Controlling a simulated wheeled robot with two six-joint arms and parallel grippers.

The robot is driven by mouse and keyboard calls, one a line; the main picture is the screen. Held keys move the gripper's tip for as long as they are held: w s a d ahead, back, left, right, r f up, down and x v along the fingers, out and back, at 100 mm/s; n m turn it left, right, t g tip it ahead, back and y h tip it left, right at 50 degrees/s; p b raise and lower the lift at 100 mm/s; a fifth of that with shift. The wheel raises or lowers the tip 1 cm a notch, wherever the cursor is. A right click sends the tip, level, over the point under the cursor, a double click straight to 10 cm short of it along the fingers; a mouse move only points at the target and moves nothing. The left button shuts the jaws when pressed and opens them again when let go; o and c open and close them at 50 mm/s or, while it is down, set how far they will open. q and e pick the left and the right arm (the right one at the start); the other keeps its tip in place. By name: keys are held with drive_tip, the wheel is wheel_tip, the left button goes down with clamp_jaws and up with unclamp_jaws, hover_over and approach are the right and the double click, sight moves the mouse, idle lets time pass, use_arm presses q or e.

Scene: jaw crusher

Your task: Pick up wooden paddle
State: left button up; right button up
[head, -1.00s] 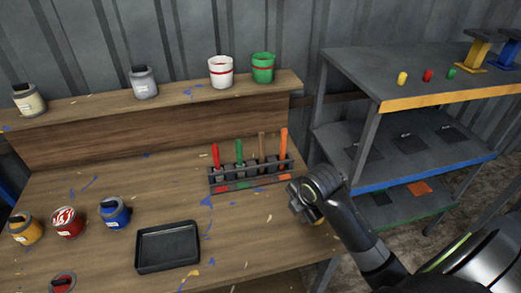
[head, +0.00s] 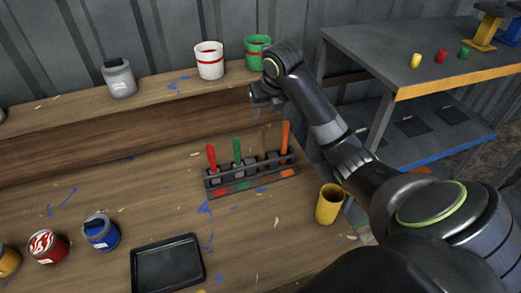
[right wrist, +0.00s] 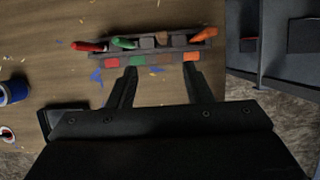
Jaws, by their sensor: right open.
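The wooden paddle is the plain brown handle (head: 263,139) standing upright in a dark rack (head: 238,180). It stands between a green handle (head: 237,150) and an orange handle (head: 284,138). In the right wrist view the brown handle (right wrist: 163,39) shows short, near the middle of the rack. My right gripper (head: 267,101) is open and empty above the rack, its fingers pointing down over the brown handle. In the right wrist view the open fingers (right wrist: 160,72) have the rack beyond their tips. They do not appear to touch the paddle. My left gripper is not in view.
A red handle (head: 211,157) stands at the rack's left end. A yellow cup (head: 330,203) stands right of the rack, under my right arm. White (head: 209,62) and green (head: 257,50) buckets stand on the shelf behind. A black tray (head: 167,264) lies in front.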

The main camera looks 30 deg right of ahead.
drive_tip(key=f, duration=0.2)
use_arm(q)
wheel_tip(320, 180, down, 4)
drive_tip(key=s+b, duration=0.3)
use_arm(e)
drive_tip(key=p, duration=0.2)
hover_over(261, 133)
drive_tip(key=s, duration=0.2)
drive_tip(key=f, duration=0.5)
drive_tip(key=shift+w+a+f, duration=0.1)
drive_tip(key=shift+a, duration=0.2)
drive_tip(key=shift+x, duration=1.1)
drive_tip(key=shift+w+d+f, duration=0.1)
drive_tip(key=shift+w+f, duration=0.1)
drive_tip(key=shift+f, duration=0.25)
drive_tip(key=shift+w+d+f, duration=0.1)
drive_tip(key=shift+w+f, duration=0.05)
drive_tip(key=shift+f, duration=0.1)
drive_tip(key=shift+d+p+x, duration=0.2)
drive_tip(key=shift+p+x, duration=0.7)
drive_tip(key=shift+x, duration=1.3)
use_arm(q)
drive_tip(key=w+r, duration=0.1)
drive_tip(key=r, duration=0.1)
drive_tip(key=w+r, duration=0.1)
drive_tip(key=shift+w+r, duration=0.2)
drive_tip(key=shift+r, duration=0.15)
use_arm(e)
drive_tip(key=shift+c, duration=0.3)
